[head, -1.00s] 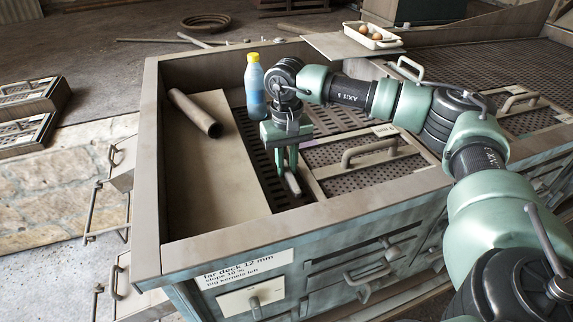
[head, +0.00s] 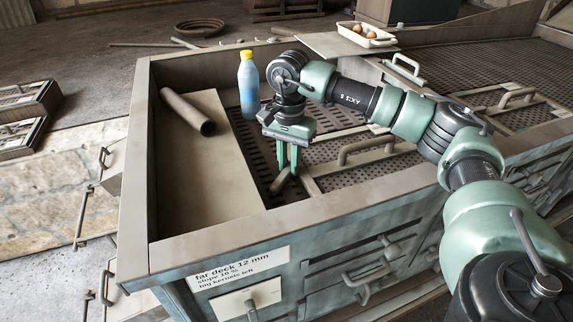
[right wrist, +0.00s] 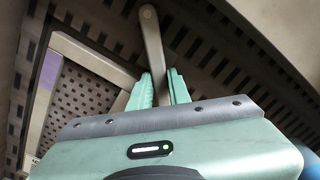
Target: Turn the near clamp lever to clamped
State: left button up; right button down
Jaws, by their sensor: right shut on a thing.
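The near clamp lever (head: 279,184) is a short grey bar low over the perforated deck, beside the pale frame of a screen panel. In the head view it slants from the fingers down to the left. My right gripper (head: 288,163) points down with its green fingers shut on the lever. In the right wrist view the lever (right wrist: 152,38) runs up from between the fingertips (right wrist: 158,84) to a rounded end with a pin. Its gripped end is partly hidden by the fingers. My left gripper is in neither view.
A blue bottle with a yellow cap (head: 249,84) stands close left of my right wrist. A pipe (head: 187,111) lies on the bare deck board (head: 213,170). A panel handle (head: 366,148) rises to the right. A tray with eggs (head: 367,35) sits farther back.

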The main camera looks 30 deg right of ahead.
jog(key=m, duration=0.4)
jog(key=shift+s+d+m+b, duration=0.15)
jog(key=shift+s+m+b, duration=0.15)
jog(key=shift+s+b, duration=0.1)
jog(key=shift+s+m, duration=0.2)
jog(key=shift+m, duration=0.7)
jog(key=shift+s+m, duration=0.15)
jog(key=shift+m, duration=0.75)
jog(key=shift+r, duration=0.1)
jog(key=c, duration=1.3)
grip_release()
jog(key=shift+b, duration=0.3)
notch_tip(320, 180, up, 8)
jog(key=shift+f+b, duration=0.15)
jog(key=shift+b, duration=0.3)
